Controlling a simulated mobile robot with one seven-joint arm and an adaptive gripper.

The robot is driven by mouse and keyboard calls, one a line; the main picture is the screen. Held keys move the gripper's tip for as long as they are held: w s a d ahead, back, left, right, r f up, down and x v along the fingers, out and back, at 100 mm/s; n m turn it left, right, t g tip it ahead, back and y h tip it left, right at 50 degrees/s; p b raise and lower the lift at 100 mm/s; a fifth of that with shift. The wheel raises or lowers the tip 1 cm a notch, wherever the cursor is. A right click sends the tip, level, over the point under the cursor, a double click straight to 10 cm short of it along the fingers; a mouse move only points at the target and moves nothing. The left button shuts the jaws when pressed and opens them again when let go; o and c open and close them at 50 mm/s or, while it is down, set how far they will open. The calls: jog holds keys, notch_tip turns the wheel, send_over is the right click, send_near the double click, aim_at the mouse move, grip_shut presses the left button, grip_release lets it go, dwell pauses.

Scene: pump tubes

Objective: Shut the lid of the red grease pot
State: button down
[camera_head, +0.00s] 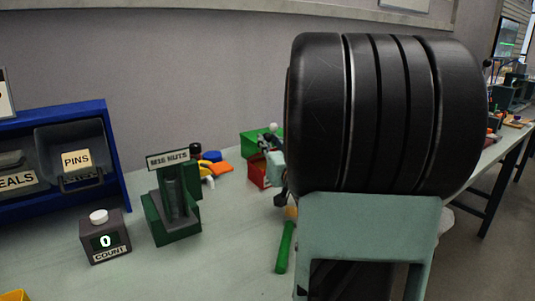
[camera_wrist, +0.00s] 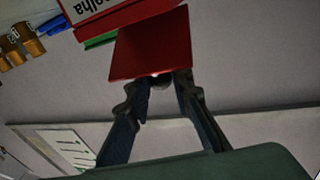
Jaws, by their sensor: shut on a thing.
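The red grease pot (camera_head: 256,172) stands on the bench beyond my arm, which hides much of it. In the wrist view part of its red body (camera_wrist: 128,14) shows, with a white label ending in "alha". Its flat red lid (camera_wrist: 150,45) stands out at an angle from the body. My gripper (camera_wrist: 161,80) has its fingertips together at the lid's lower edge in that view, around a small dark, knob-like part. In the head view my gripper (camera_head: 280,190) is mostly hidden by my arm, just right of the pot.
A green pot (camera_head: 250,146) stands behind the red one. An orange-tipped green tool (camera_head: 285,247) lies near my arm. The M16 nuts stand (camera_head: 172,215), the counter box (camera_head: 105,240) and the blue bin rack (camera_head: 110,150) are to the left. Bare bench lies between.

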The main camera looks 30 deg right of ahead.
jog(key=shift+s+f+t+b, duration=0.2)
jog(key=shift+t+b, duration=0.2)
jog(key=shift+b, duration=0.4)
jog(key=c, duration=1.7)
grip_release()
jog(key=shift+r, duration=0.1)
notch_tip(320, 180, up, 10)
jog(key=shift+f, duration=0.1)
